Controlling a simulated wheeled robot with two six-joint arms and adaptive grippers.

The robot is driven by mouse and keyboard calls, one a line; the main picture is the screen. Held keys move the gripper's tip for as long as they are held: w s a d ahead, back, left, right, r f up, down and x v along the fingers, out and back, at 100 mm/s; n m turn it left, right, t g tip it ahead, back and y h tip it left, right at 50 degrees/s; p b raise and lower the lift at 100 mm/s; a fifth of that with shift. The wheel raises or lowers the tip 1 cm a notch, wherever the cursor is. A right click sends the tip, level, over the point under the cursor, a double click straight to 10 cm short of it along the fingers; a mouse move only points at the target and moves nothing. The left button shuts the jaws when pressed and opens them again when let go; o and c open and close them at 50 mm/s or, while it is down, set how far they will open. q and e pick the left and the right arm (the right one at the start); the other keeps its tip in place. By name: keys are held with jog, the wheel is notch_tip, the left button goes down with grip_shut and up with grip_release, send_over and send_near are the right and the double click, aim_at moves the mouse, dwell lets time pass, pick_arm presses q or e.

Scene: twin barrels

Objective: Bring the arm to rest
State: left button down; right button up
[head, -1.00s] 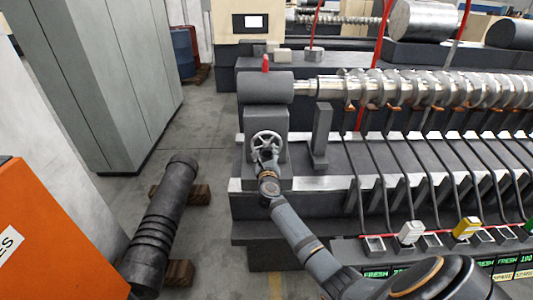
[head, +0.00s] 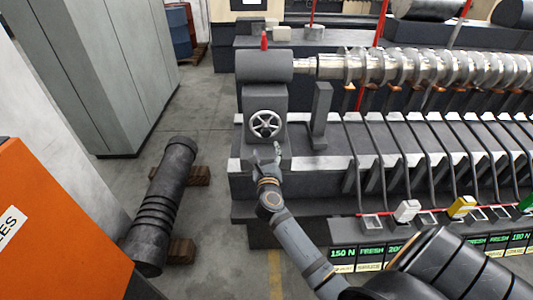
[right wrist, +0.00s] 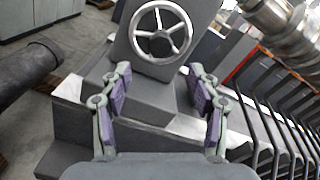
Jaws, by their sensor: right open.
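My right gripper (head: 266,155) is in front of the machine, just below a spoked handwheel (head: 265,124) in the head view. In the right wrist view its two purple-padded fingers (right wrist: 160,95) are spread wide with nothing between them. The handwheel (right wrist: 160,32) shows beyond the fingertips there, apart from them. My right arm comes in from the lower right of the head view. My left gripper is not in view.
A long machine with a shiny screw shaft (head: 420,66) and several bent rods fills the right. Labelled bins with green displays (head: 372,252) line its front edge. A dark ribbed barrel (head: 165,200) lies on wooden blocks at left. An orange cabinet (head: 60,230) stands at lower left.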

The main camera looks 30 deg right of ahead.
jog(key=shift+s+a, duration=0.1)
jog(key=shift+s, duration=0.1)
dwell(0.3)
jog(key=s+a+f+n+y, duration=0.2)
jog(key=f+n, duration=0.6)
jog(key=f, duration=0.3)
jog(key=s+a+f+n+y, duration=0.2)
jog(key=f+n+y, duration=0.1)
jog(key=f+n, duration=0.6)
jog(key=s+a+f+n+g+y, duration=0.2)
jog(key=s+f+n+g, duration=0.15)
jog(key=s+f, duration=0.45)
jog(key=s+a+f+n+g+y, duration=0.15)
jog(key=s+f+n, duration=0.3)
jog(key=f, duration=0.65)
jog(key=s+f+n+g, duration=0.3)
jog(key=s+f+n, duration=0.1)
jog(key=s, duration=0.6)
jog(key=s+f+n+g, duration=0.3)
jog(key=s+f, duration=0.3)
jog(key=s, duration=0.5)
jog(key=s+f+n+g, duration=0.3)
jog(key=s+f+n, duration=0.2)
jog(key=s, duration=0.5)
jog(key=shift+s+f+n, duration=0.15)
jog(key=shift+f+n, duration=0.15)
jog(key=shift+f, duration=0.2)
jog(key=shift+o, duration=0.2)
